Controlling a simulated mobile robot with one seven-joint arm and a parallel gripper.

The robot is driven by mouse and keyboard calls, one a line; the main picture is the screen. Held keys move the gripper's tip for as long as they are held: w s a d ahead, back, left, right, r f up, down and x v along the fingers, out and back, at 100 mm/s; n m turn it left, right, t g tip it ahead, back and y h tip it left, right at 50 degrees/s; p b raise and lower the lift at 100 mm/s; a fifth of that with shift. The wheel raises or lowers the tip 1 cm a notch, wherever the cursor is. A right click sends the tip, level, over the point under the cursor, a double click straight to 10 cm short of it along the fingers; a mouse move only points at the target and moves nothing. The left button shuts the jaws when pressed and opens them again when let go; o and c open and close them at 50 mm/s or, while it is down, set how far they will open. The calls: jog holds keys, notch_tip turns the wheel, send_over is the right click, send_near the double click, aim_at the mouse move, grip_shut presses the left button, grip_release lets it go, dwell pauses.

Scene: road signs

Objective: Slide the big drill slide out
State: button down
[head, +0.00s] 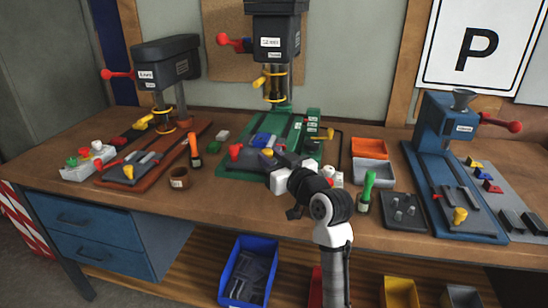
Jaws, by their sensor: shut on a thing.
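The big drill (272,35) is the tall dark machine with a green base in the middle of the bench, in the head view. Its slide (240,163) is a dark plate on the near part of the green base. A red knob (236,151) and a yellow knob (267,153) stand at the slide's front. My gripper (268,161) reaches in from the front right and is shut at the yellow knob. My gripper and wrist partly hide the knob and the slide's right part, so the exact hold is hard to see.
A smaller drill (166,62) with an orange base stands left, and a blue press (445,125) stands right. The bench front before the slide is mostly clear.

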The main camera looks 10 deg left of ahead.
jog(key=shift+s, duration=0.25)
jog(key=shift+a+f, duration=0.1)
jog(key=c, duration=1.1)
grip_release()
jog(key=shift+s, duration=0.15)
jog(key=b+v, duration=0.4)
jog(key=v, duration=1)
